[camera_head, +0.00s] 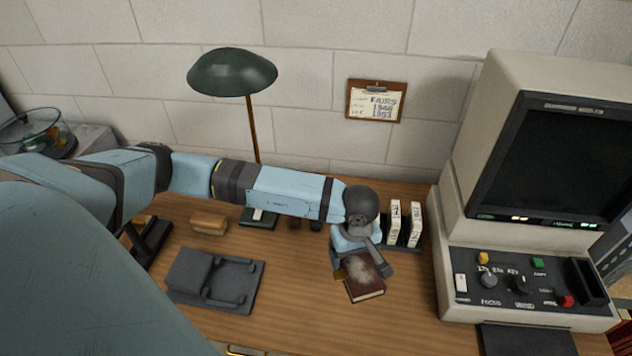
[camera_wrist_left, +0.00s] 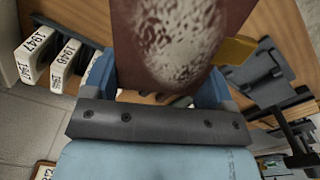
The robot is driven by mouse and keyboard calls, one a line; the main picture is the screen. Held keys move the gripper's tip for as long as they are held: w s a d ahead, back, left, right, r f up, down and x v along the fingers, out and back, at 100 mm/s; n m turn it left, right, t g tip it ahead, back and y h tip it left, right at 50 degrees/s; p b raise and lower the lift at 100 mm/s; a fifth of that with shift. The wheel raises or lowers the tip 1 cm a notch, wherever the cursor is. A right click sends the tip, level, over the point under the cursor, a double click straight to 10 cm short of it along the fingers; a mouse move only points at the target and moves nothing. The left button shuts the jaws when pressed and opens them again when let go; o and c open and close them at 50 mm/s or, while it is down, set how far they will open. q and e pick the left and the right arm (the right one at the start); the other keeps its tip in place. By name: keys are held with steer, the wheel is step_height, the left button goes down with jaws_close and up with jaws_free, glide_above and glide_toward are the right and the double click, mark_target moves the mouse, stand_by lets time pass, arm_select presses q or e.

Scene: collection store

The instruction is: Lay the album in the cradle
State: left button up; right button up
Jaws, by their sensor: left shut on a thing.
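The album (camera_head: 366,284) is a dark red-brown book with a pale, worn patch on its cover. My left gripper (camera_head: 362,260) is shut on its near-wall end. In the left wrist view the album (camera_wrist_left: 180,35) fills the space between the blue fingers and runs out of the top of the picture. I cannot tell whether it touches the desk. The cradle (camera_head: 213,281) is a dark grey stand on the desk, left of the album and apart from it, with nothing lying in it. It also shows at the right of the left wrist view (camera_wrist_left: 268,85). My right gripper is out of view.
A rack of white labelled boxes (camera_head: 394,222) stands close behind the album. A large beige reader (camera_head: 462,225) blocks the right. A green lamp (camera_head: 232,72) and a brown block (camera_head: 209,222) are behind the cradle. Bare desk (camera_head: 300,290) lies between album and cradle.

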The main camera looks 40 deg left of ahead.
arm_select(q)
steer(key=n, duration=0.2)
steer(key=w+n+b, duration=0.1)
steer(key=n, duration=0.2)
steer(key=shift+w+d, duration=0.1)
steer(key=shift+w, duration=0.05)
steer(key=n+b, duration=0.1)
steer(key=n, duration=0.1)
steer(key=w+n+b, duration=0.1)
steer(key=n, duration=0.2)
steer(key=shift+r+n, duration=0.2)
steer(key=shift+n, duration=0.1)
steer(key=shift+w+r+n+b, duration=0.1)
steer(key=shift+w+n+b, duration=0.1)
steer(key=shift+n, duration=0.4)
steer(key=shift+w+n+b, duration=0.1)
steer(key=shift+n+b, duration=0.1)
steer(key=shift+n, duration=0.4)
steer(key=w+f+n+b, duration=0.1)
steer(key=f+n+b, duration=0.1)
steer(key=f+n, duration=0.2)
steer(key=w+f+n+b, duration=0.1)
steer(key=f+n, duration=0.3)
steer(key=n, duration=0.7)
steer(key=w+f+n+b, duration=0.1)
steer(key=f+n+b, duration=0.2)
steer(key=n, duration=0.4)
steer(key=shift+a+f+n, duration=0.3)
steer(key=shift+a+f, duration=0.1)
steer(key=shift+f, duration=3.05)
